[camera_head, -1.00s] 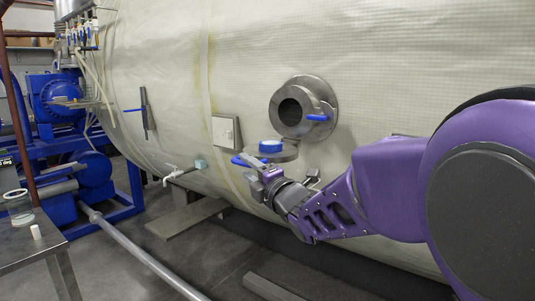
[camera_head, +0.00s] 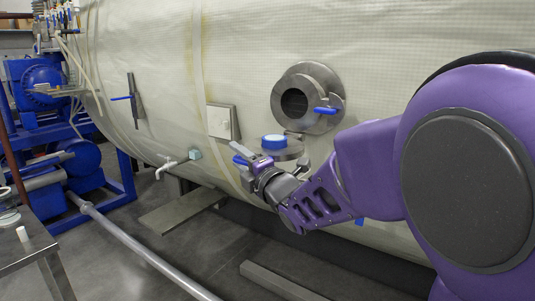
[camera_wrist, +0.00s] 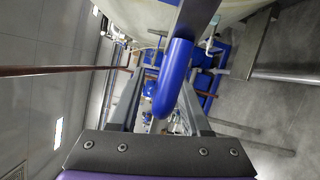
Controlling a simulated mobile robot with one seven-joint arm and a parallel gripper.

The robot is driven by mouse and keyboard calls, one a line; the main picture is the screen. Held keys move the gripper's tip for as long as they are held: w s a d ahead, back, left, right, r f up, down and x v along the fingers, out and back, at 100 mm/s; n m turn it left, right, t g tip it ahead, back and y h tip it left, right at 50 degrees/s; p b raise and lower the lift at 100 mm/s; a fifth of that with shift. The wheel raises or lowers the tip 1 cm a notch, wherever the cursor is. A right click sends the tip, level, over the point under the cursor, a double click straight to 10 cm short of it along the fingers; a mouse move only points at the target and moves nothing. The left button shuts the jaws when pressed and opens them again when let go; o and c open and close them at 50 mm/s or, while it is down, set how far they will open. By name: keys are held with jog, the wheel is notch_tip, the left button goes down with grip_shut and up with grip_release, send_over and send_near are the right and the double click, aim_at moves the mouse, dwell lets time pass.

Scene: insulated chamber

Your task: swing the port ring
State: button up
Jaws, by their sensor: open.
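The port on the chamber wall has a round metal ring (camera_head: 283,82) around a dark opening. A blue handle (camera_head: 326,110) sits at its lower right. Below it, a flat round metal plate (camera_head: 291,153) stands out from the wall with a blue cap (camera_head: 274,142) on top. A second blue handle (camera_head: 240,160) sticks out at the plate's left. My gripper (camera_head: 252,160) is open beside this handle. In the wrist view a blue handle (camera_wrist: 175,75) on a dark metal piece lies between the open fingers of my gripper (camera_wrist: 163,88); contact cannot be told.
A square plate (camera_head: 222,122), a small tap (camera_head: 167,168) and another blue-handled bracket (camera_head: 137,110) are on the chamber wall to the left. Blue machinery (camera_head: 60,150) and a metal table (camera_head: 30,250) stand at far left. A long pipe (camera_head: 140,250) crosses the floor.

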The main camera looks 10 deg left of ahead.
grip_shut()
jog(key=shift+r, duration=0.1)
jog(key=shift+r, duration=0.2)
dwell(1.2)
